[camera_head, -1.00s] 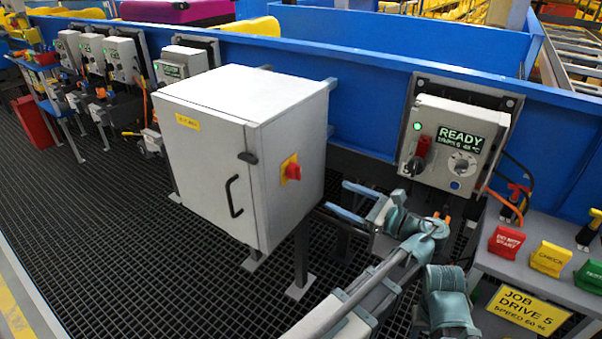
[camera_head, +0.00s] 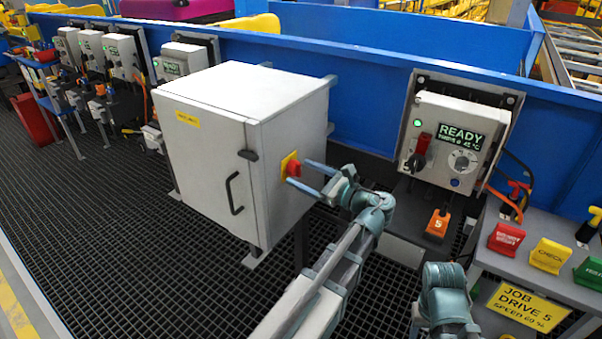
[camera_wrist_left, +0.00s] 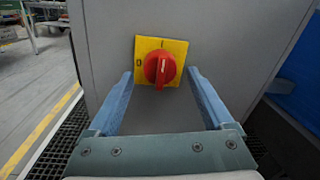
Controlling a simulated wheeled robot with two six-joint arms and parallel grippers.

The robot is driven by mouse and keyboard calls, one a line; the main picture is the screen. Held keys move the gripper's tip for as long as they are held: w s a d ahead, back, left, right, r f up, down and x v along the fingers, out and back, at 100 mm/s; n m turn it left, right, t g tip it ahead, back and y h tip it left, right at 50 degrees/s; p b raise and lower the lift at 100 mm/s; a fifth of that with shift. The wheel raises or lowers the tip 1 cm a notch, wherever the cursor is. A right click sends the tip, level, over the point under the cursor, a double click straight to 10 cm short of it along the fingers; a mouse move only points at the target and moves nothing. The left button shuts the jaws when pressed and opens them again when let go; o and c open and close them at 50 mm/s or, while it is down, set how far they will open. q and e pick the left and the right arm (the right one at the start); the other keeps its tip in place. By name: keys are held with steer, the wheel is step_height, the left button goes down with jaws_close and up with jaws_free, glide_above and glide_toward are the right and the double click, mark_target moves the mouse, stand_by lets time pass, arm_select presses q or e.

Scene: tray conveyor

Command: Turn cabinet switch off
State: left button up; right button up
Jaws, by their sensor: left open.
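A light grey cabinet (camera_head: 215,150) carries a red rotary switch (camera_head: 294,169) on a yellow plate, on its right side wall. In the left wrist view the red switch (camera_wrist_left: 160,68) has its grip standing upright, in line with the "I" mark at the top of the yellow plate (camera_wrist_left: 145,45). An "O" mark is at the plate's left. My left gripper (camera_head: 300,173) is open, its blue fingers pointing at the switch. In the wrist view the fingers lie on either side of the knob, apart from it.
A control box (camera_head: 458,142) with a "READY" display hangs on the blue conveyor wall (camera_head: 365,100) at the right. A grey desk (camera_head: 540,285) with red, yellow and green labelled blocks stands at the lower right. The dark grating floor is clear in front of the cabinet.

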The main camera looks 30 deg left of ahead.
arm_select(q)
steer(key=shift+w+a, duration=0.1)
steer(key=shift+a, duration=0.55)
steer(key=shift+c, duration=0.3)
jaws_close()
steer(key=shift+n, duration=0.3)
steer(key=shift+w+r+n+g+y+b, duration=0.15)
steer(key=shift+n+g+b, duration=0.1)
steer(key=shift+n, duration=2.75)
steer(key=shift+f+n+g+y+b, duration=0.1)
steer(key=shift+n+g+y+b, duration=0.1)
steer(key=shift+n, duration=2.8)
steer(key=shift+w+r+n+g+y+b, duration=0.15)
steer(key=shift+n+g+b, duration=0.1)
steer(key=shift+n, duration=2.75)
steer(key=shift+f+n, duration=0.1)
steer(key=shift+n, duration=0.2)
